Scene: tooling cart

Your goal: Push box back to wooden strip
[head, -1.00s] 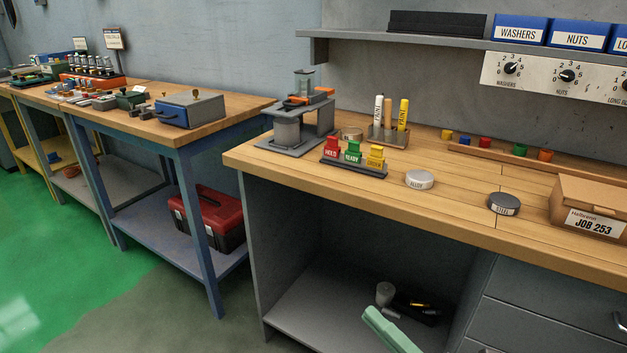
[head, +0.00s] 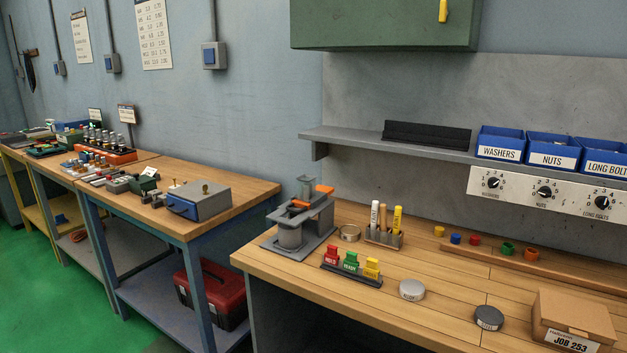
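The cardboard box (head: 573,310) with a "JOB 253" label stands on the wooden bench top at the lower right. A long wooden strip (head: 570,262) runs along the back of the bench behind it. A band of bare bench top lies between the box and the strip. Neither of my grippers is in the head view.
A dark round tin (head: 488,318) and a grey round tin (head: 412,289) are left of the box. Small coloured pieces (head: 507,249) line the strip. A tag stand (head: 351,274), marker holder (head: 384,237) and press (head: 299,226) are farther left. A shelf (head: 430,150) hangs above.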

